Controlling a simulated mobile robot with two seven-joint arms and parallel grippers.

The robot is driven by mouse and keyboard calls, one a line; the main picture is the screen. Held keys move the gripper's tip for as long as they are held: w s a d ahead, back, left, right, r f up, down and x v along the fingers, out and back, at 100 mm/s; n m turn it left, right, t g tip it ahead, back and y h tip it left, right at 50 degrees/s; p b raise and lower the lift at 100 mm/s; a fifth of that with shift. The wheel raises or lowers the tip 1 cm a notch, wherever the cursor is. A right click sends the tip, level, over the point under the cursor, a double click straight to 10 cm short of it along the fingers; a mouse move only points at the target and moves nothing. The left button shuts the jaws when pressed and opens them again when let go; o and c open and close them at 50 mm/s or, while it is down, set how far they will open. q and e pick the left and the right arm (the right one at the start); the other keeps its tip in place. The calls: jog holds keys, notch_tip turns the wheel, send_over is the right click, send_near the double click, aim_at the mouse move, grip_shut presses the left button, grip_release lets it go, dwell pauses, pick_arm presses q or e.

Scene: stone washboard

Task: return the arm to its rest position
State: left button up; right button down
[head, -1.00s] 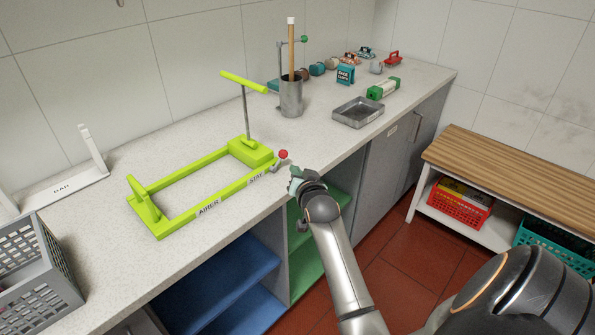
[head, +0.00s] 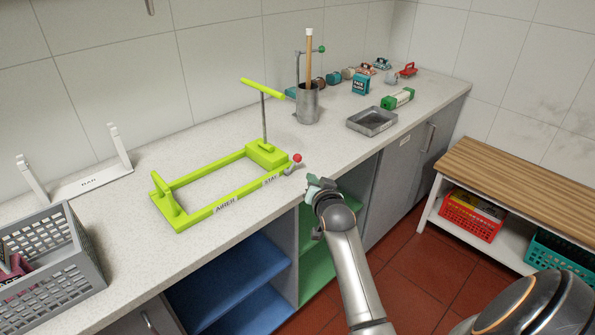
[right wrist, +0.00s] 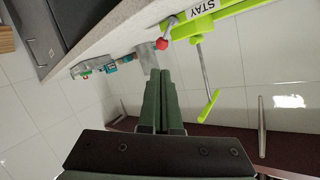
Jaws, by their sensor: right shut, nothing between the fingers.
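My right gripper (head: 318,186) is at the counter's front edge, just right of the red-knobbed lever on the lime-green airer stay frame (head: 225,196), and apart from it. In the right wrist view its two green fingers (right wrist: 165,100) are together with nothing between them. The frame lies on the counter with its upright rod and lime crossbar (head: 262,88) standing at the back. The red knob (head: 297,158) also shows in the right wrist view (right wrist: 162,44). My left gripper is not in view.
The stone counter (head: 130,215) holds a grey basket (head: 75,265), a white rail bracket (head: 90,182), a metal pot (head: 307,105) with a stick, and a grey tray (head: 372,121). Below are open blue shelves (head: 235,275). A wooden-topped bench (head: 520,185) stands at right, with red floor between.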

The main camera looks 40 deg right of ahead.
jog(key=s+a+f+n+g+y, duration=0.2)
jog(key=s+a+f+n+y, duration=0.2)
jog(key=s+a+f, duration=0.7)
jog(key=s+a+f+n+g+y, duration=0.2)
jog(key=s+a+f+n, duration=0.6)
jog(key=s+a, duration=0.8)
notch_tip(320, 180, down, 3)
jog(key=y, duration=0.2)
jog(key=shift+s+a+y, duration=0.15)
jog(key=shift+a+y, duration=0.1)
jog(key=shift+y, duration=0.15)
